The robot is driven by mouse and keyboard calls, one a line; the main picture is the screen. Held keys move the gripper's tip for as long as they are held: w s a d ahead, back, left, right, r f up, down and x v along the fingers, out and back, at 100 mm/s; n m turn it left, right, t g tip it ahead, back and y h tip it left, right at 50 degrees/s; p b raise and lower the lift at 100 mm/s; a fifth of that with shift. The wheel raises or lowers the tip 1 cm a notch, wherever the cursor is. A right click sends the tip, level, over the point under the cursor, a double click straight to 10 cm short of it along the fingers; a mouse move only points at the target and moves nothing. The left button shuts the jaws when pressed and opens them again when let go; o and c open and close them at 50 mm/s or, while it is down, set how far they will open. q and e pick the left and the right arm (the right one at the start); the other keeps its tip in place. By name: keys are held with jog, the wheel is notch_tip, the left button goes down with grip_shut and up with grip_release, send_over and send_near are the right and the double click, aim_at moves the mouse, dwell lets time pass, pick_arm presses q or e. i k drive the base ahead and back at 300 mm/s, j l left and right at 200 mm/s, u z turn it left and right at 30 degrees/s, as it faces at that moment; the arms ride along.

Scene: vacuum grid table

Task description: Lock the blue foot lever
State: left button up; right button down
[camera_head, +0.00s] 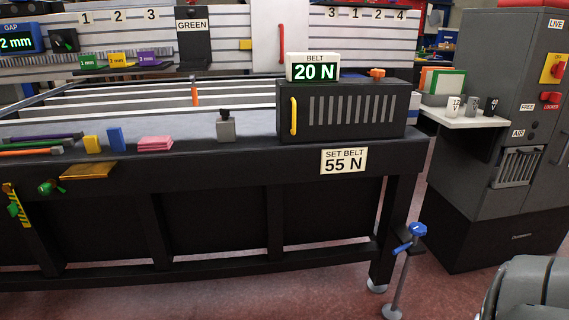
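A post with a blue top (418,229) and a short blue lever (402,248) on its side stands at the table's front right leg. It is the only blue lever-like part I can make out low down. The lever slants down to the left from the post. Its lower end sits close to the floor on a round grey foot (391,312). I cannot tell from this view whether it is locked.
The grid table (240,156) has a dark front rail and a "SET BELT 55 N" sign (344,160). A black box (350,112) with a yellow handle stands on it. A grey cabinet (494,190) stands right of the post. A grey rounded shape (530,290) fills the bottom right corner.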

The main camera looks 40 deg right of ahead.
aim_at(403, 247)
jog(key=z, duration=1.1)
jog(key=i+l+z, duration=0.25)
jog(key=z, duration=0.25)
jog(key=i+l+z, duration=0.2)
jog(key=z, duration=0.25)
jog(key=i, duration=0.05)
